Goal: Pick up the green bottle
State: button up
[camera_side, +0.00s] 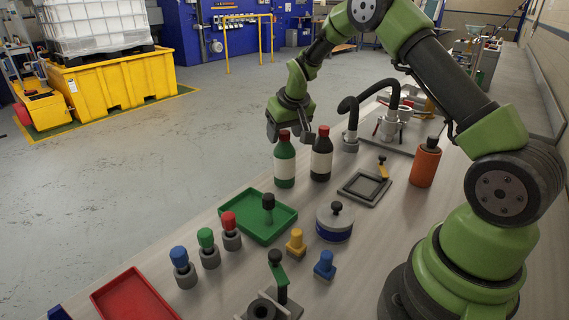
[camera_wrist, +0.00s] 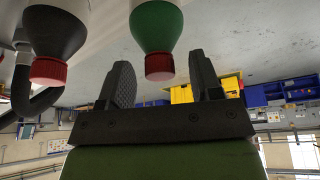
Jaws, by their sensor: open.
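The green bottle (camera_side: 284,168) stands upright on the bench, with a white label and a red cap. My gripper (camera_side: 290,133) is open at the height of its cap, pointing down, with one finger showing on each side. In the wrist view the green bottle (camera_wrist: 157,25) hangs into the picture from the top, its red cap between the two open fingers of my gripper (camera_wrist: 160,66). No contact with the fingers is visible. The bottle's lower part is out of the wrist view.
A dark bottle (camera_side: 321,166) with a red cap stands close to the right, also in the wrist view (camera_wrist: 55,30). A curved black hose (camera_side: 366,94) rises behind it. A black square frame (camera_side: 365,188), green tray (camera_side: 283,225) and orange bottle (camera_side: 425,166) stand nearby.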

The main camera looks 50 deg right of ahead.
jog(key=shift+w+f, duration=0.15)
jog(key=shift+f, duration=0.15)
grip_shut()
